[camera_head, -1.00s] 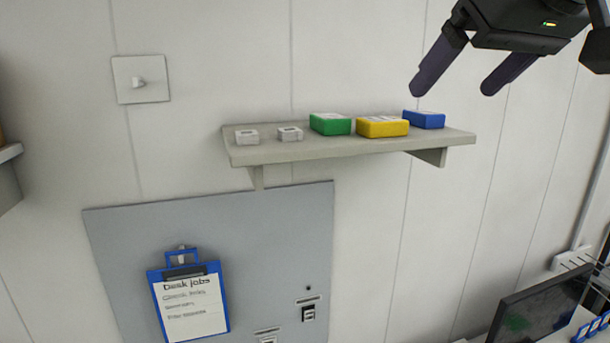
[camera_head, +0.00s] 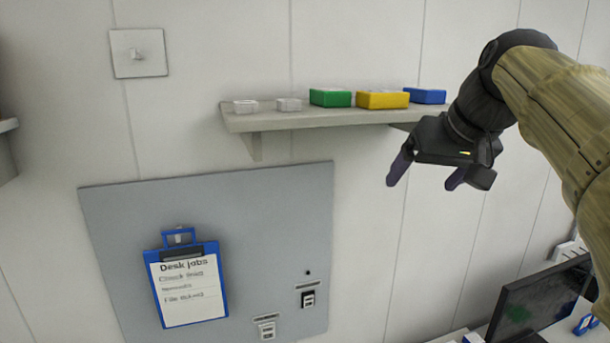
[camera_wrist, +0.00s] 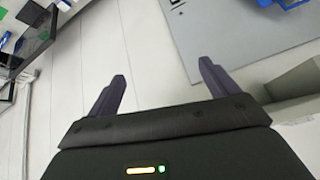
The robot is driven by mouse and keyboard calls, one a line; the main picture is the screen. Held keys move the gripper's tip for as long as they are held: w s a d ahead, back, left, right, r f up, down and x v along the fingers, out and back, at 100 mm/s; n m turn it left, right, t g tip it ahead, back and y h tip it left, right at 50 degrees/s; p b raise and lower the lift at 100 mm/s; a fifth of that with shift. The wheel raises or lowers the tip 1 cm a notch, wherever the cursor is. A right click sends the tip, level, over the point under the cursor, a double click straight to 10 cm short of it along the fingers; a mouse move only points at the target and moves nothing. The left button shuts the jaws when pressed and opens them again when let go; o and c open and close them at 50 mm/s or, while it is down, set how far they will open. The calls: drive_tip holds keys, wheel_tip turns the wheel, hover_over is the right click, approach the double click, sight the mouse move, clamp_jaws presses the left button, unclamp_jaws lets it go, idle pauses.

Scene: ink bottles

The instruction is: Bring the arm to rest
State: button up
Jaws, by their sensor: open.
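My gripper (camera_head: 423,181) is open and empty in the head view, in front of the wall and just below the right part of the shelf (camera_head: 330,117). Its dark purple fingers point down and to the left. My arm reaches in from the right edge and hides the shelf's right end. In the wrist view my gripper (camera_wrist: 161,85) shows its two fingers spread apart, with bare white wall between them.
Two small pale boxes and a green (camera_head: 330,98), a yellow (camera_head: 382,99) and a blue box (camera_head: 426,96) stand on the shelf. A clipboard (camera_head: 188,285) hangs on a grey panel (camera_head: 265,215). A monitor (camera_head: 537,302) stands at lower right.

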wheel_tip(320, 180, down, 31)
drive_tip(key=a+m+g+h+b, duration=0.1)
drive_tip(key=a+g+h+b, duration=0.1)
drive_tip(key=b, duration=0.4)
drive_tip(key=s+f+b, duration=0.1)
drive_tip(key=s+f, duration=0.3)
drive_tip(key=f, duration=0.3)
drive_tip(key=s+a+f+g+b, duration=0.1)
drive_tip(key=s+f+b, duration=0.1)
drive_tip(key=f, duration=0.4)
drive_tip(key=s+f+g+b, duration=0.1)
drive_tip(key=s+f, duration=0.4)
drive_tip(key=f, duration=0.2)
drive_tip(key=shift+s+a+f+b, duration=0.3)
drive_tip(key=shift+a, duration=0.1)
